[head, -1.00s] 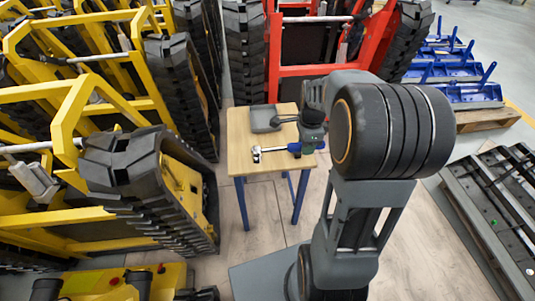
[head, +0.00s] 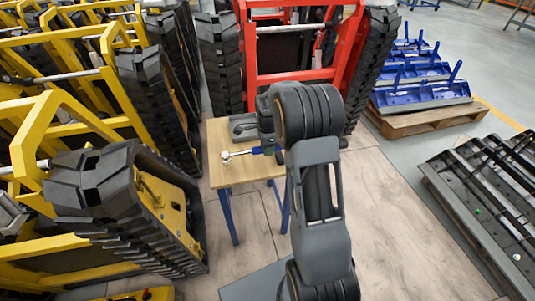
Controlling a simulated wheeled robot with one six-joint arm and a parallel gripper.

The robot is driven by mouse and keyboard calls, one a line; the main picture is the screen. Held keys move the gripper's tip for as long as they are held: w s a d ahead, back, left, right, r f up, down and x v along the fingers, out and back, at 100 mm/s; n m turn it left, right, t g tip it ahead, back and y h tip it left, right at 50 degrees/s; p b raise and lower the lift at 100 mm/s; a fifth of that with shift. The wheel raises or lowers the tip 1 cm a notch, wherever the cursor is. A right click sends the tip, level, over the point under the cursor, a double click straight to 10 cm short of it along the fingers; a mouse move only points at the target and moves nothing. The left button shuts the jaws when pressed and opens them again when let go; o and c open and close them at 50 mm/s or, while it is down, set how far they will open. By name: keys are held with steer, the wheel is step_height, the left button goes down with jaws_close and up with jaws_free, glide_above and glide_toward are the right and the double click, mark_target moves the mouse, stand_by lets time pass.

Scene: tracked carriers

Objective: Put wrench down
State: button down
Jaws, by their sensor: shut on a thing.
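The wrench (head: 239,153) has a silver shaft and head pointing left and a blue handle. It shows over the top of the small wooden table (head: 223,178) with blue legs. My gripper (head: 279,156) is at the handle end of the wrench and is shut on it. My own arm hides most of the gripper and the far end of the handle. I cannot tell whether the wrench touches the tabletop or is slightly above it.
A grey tray-like object (head: 243,127) is at the table's back, partly behind my arm. Yellow tracked carriers (head: 130,205) stand close on the left, a red one (head: 297,75) behind. A pallet (head: 425,121) with blue parts and a dark stack (head: 490,190) are on the right.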

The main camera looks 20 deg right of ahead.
steer(key=shift+f, duration=1.4)
steer(key=c, duration=0.8)
jaws_free()
steer(key=shift+s, duration=0.1)
